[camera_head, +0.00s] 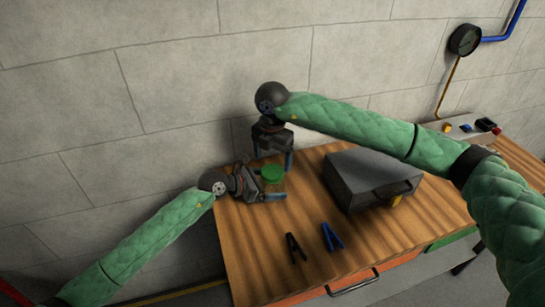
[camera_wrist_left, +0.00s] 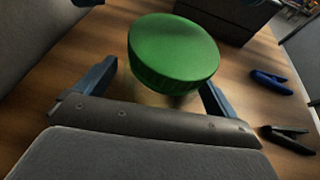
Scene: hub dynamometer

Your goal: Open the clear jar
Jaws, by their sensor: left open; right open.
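The clear jar (camera_head: 273,187) stands upright near the left end of the wooden table, with a green lid (camera_head: 272,172) on top. In the left wrist view the green lid (camera_wrist_left: 174,48) fills the upper middle and hides most of the jar. My left gripper (camera_head: 275,189) is open, with its fingers low on either side of the jar; whether they touch it I cannot tell. It also shows in the left wrist view (camera_wrist_left: 158,82). My right gripper (camera_head: 273,160) is open and points down just behind and above the lid, apparently not gripping it.
A grey case (camera_head: 365,178) with a handle stands to the right of the jar. A black clamp (camera_head: 295,247) and a blue clamp (camera_head: 332,237) lie at the table's front. The wooden table (camera_head: 250,255) is bare at front left. A wall is close behind.

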